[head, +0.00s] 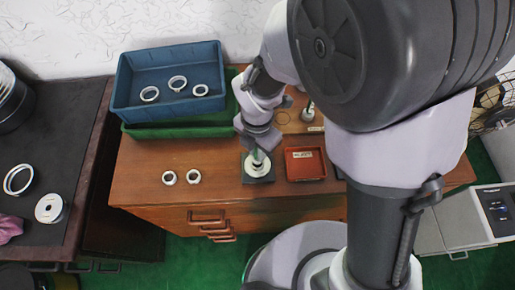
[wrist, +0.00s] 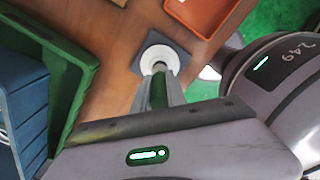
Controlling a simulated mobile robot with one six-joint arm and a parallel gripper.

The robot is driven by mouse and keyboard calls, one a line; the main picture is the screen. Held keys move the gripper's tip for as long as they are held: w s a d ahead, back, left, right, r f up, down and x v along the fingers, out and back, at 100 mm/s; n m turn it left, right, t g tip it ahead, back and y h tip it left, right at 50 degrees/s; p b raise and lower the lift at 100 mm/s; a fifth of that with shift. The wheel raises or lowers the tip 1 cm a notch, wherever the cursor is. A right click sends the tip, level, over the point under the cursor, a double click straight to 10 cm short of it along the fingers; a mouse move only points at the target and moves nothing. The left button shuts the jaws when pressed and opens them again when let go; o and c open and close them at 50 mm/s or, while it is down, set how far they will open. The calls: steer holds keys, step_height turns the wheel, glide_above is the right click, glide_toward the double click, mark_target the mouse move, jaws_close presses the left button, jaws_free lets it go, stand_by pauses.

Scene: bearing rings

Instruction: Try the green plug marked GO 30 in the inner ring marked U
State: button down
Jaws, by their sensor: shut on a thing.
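My gripper (head: 260,146) points down over the dark square pad (head: 246,178) on the wooden cabinet top. It is shut on the green plug (wrist: 158,92), which also shows as a small green piece in the head view (head: 258,156). A white ring (head: 250,168) lies flat on the pad; it shows in the wrist view (wrist: 149,57) beyond the plug's grey end. The plug's end overlaps the ring's middle in both views. I cannot tell whether it is in the bore or just above. No marking on the plug or ring is readable.
A red tray (head: 290,176) with a label stands right of the pad. Two small rings (head: 169,178) (head: 193,177) lie at the left front. A blue crate (head: 130,83) with three rings sits on a green crate (head: 140,131) behind. Another upright piece (head: 308,112) stands at the back.

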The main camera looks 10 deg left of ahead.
steer(key=shift+f, duration=0.15)
steer(key=shift+f+b, duration=0.9)
steer(key=shift+f, duration=0.25)
stand_by(0.4)
steer(key=shift+r+p, duration=3.1)
steer(key=shift+r, duration=0.15)
